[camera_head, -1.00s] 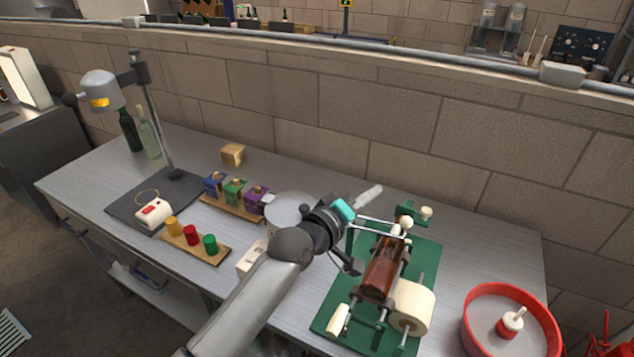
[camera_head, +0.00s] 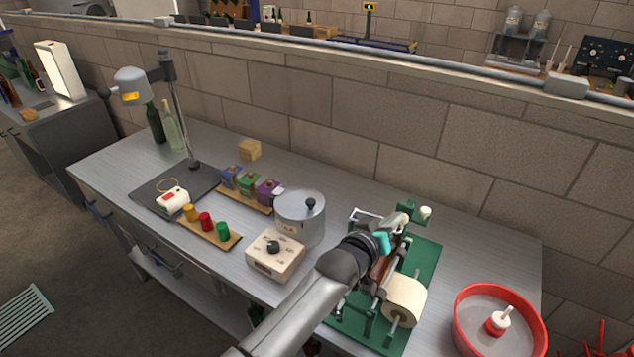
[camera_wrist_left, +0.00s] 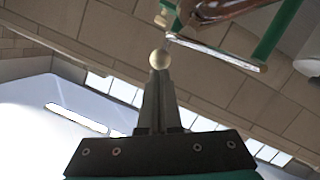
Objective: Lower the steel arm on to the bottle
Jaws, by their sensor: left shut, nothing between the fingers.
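A brown bottle (camera_head: 383,266) lies on its side in the green labelling stand, partly hidden behind my left gripper; part of it shows at the top of the left wrist view (camera_wrist_left: 228,8). The steel arm (camera_head: 370,214) is a thin bright frame at the stand's far side. In the left wrist view its bar (camera_wrist_left: 215,52) runs apart from the bottle. My left gripper (camera_head: 401,234) is over the stand, shut and empty. In the left wrist view a cream ball knob (camera_wrist_left: 160,59) appears right at its fingertips (camera_wrist_left: 158,80); I cannot tell whether they touch.
A paper roll (camera_head: 404,298) sits at the stand's near end. A red tub (camera_head: 460,322) stands to the right. A steel pot (camera_head: 298,221) and a dial box (camera_head: 275,258) are left of the stand. A brick wall runs behind the bench.

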